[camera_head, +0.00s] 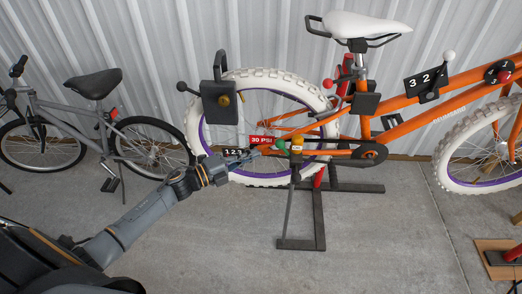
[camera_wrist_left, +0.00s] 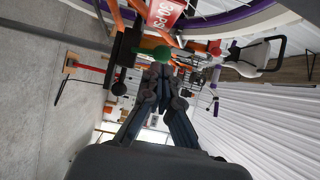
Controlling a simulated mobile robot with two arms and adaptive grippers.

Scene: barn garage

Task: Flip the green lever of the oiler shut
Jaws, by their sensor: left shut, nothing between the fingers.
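The green lever (camera_head: 281,145) sticks up beside a small yellow-and-orange fitting (camera_head: 297,143), which looks like the oiler, near the rear hub of the orange bike. My left gripper (camera_head: 253,154) reaches in from the left, its fingertips a little left of the lever. In the left wrist view the green lever (camera_wrist_left: 160,52) shows its rounded knob just beyond the shut fingertips (camera_wrist_left: 160,72). Whether they touch it I cannot tell. The left gripper holds nothing. The lever's pivot is not clearly visible. My right gripper is in neither view.
A red "30 PSI" tag (camera_head: 262,140) and a black number plate (camera_head: 234,153) sit close to the fingers. The white-tyred rear wheel (camera_head: 198,125) is behind. A dark stand (camera_head: 319,215) holds the bike. A grey bike (camera_head: 95,125) stands left. The floor in front is clear.

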